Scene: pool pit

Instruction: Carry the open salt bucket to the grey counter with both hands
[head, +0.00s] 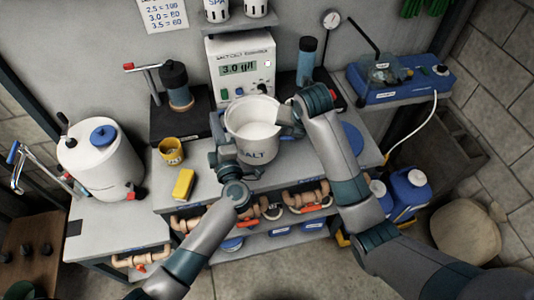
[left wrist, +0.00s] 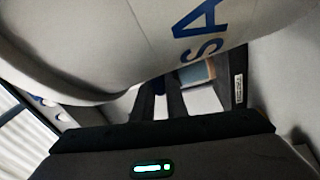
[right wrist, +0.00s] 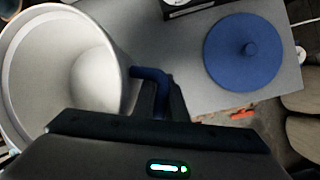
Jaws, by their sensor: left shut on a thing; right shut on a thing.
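The open white salt bucket (head: 251,122), with blue SALT lettering, is upright at the middle of the grey counter (head: 275,177) in the head view. I cannot tell whether its base touches the counter. White salt shows inside it in the right wrist view (right wrist: 95,85). My left gripper (head: 222,152) is at the bucket's left side, shut on it; the left wrist view (left wrist: 165,100) shows the fingers below the bucket's wall. My right gripper (right wrist: 158,98) is shut at the bucket's right side, by a blue handle part. In the head view my right forearm hides that grip.
A blue lid (right wrist: 243,52) lies on the counter right of the bucket. A yellow cup (head: 171,151) and yellow sponge (head: 183,184) stand left. A controller box (head: 240,70) is close behind. A white tank (head: 100,160) is far left. The counter's front strip is clear.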

